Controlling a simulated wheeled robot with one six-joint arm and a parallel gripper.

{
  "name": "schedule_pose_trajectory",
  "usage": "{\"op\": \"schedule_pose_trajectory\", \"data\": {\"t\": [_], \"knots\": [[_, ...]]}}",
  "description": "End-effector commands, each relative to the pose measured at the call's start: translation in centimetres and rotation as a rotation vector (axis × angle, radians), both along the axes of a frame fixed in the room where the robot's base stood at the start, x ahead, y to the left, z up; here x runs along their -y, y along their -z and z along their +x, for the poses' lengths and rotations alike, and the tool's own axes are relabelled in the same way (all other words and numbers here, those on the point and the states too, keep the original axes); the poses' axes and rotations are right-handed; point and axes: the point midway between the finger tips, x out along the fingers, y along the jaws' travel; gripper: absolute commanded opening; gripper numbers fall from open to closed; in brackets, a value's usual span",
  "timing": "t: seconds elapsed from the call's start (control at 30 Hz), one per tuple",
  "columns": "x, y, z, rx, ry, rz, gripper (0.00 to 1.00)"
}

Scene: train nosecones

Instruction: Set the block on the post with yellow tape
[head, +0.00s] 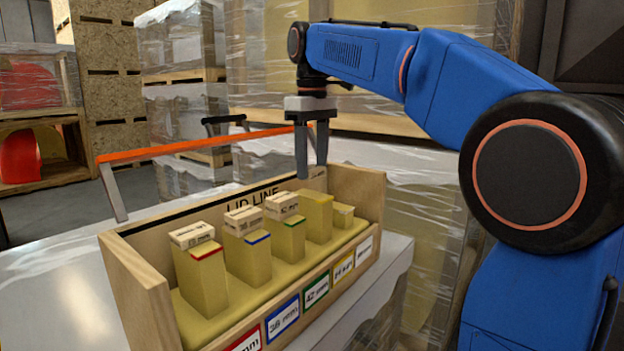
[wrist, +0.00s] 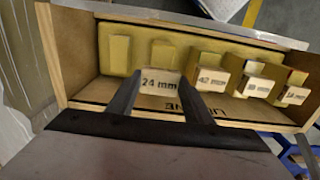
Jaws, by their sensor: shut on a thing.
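My gripper (head: 313,170) is above the back of the wooden box, fingers down. In the wrist view it is shut (wrist: 158,98) on a small wooden block marked 24 mm (wrist: 158,82). In the head view the block is largely lost between the fingers against the back wall. The post with yellow tape (head: 317,216) is the fourth from the left, with a bare top. In the wrist view this post (wrist: 164,52) shows just beyond the held block. Whether the block touches it I cannot tell.
Posts with red (head: 204,283), blue (head: 250,260) and green tape (head: 288,238) each carry a block. A shorter bare post (head: 343,218) stands right of the yellow one. The box (head: 150,290) has raised end walls; an orange-red bar (head: 190,145) runs behind it.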

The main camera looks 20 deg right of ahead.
Motion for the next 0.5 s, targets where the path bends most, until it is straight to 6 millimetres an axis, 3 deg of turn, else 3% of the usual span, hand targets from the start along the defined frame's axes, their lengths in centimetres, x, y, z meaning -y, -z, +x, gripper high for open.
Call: {"op": "schedule_pose_trajectory", "data": {"t": [0.23,0.5], "knots": [[0.0,3.2,-0.1,-0.002,0.0,0.0,0.25],[0.0,3.8,0.0,-0.001,0.0,-0.001,0.25]]}}
